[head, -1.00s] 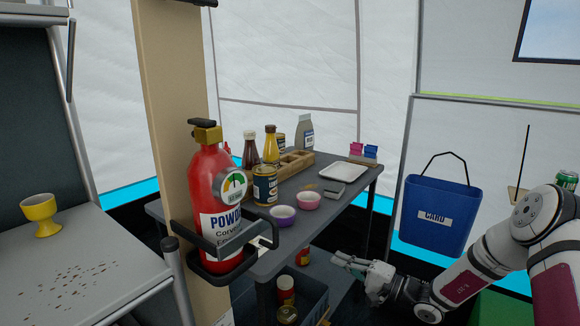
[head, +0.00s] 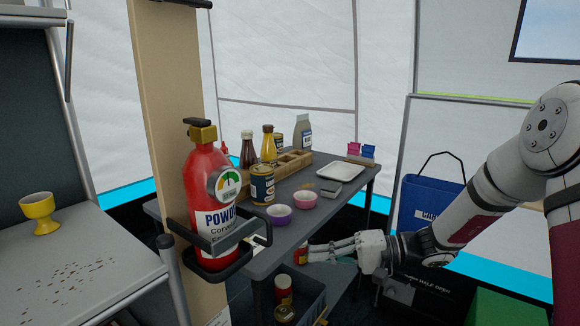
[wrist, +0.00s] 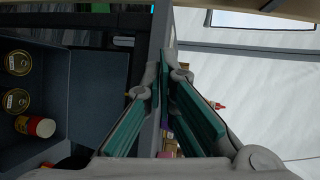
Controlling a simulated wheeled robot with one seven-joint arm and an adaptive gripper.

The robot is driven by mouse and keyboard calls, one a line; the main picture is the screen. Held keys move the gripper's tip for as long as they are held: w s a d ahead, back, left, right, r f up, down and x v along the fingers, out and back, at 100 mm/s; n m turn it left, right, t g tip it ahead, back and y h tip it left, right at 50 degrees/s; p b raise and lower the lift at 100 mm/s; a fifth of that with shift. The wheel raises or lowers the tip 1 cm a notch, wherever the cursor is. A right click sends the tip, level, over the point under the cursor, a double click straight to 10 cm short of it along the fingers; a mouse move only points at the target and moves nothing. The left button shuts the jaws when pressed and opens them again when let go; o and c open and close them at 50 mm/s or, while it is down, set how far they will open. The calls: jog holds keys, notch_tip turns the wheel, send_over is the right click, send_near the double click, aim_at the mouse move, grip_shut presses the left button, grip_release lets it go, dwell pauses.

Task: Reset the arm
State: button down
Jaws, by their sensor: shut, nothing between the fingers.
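My gripper (head: 332,250) is at the front edge of the grey table in the head view, pointing left. Its fingers are shut and hold nothing. In the wrist view the gripper's teal-padded fingers (wrist: 166,95) reach up the middle of the picture, with the table's edge running behind them. My white arm comes in from the right of the head view and partly covers the blue bin (head: 418,207).
The grey table (head: 352,196) carries bottles, a can (head: 262,186), a purple bowl (head: 279,215), a pink bowl (head: 305,200) and a white tray (head: 340,172). A red extinguisher (head: 208,200) hangs on the post. A lower crate (head: 310,300) holds jars. A yellow cup (head: 40,212) stands left.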

jog(key=s+r+n+g+h, duration=0.2)
jog(key=s+r+h, duration=0.2)
jog(key=s, duration=0.6)
jog(key=s+r+n+g+h, duration=0.1)
jog(key=s+r+g+h, duration=0.3)
jog(key=s, duration=0.7)
jog(key=s+d+r+m+t+h, duration=0.1)
jog(key=s+d+t+h, duration=0.1)
jog(key=s+d+h, duration=0.5)
jog(key=s+d+m+t+h, duration=0.15)
jog(key=s+d, duration=0.35)
jog(key=s, duration=0.6)
notch_tip(320, 180, up, 27)
jog(key=t+p, duration=0.4)
jog(key=p, duration=2.1)
jog(key=shift+w+d+n+y, duration=0.15)
jog(key=shift+d+n+y, duration=0.1)
jog(key=shift+n+y, duration=0.15)
jog(key=c, duration=2.3)
grip_release()
jog(key=shift+t, duration=0.25)
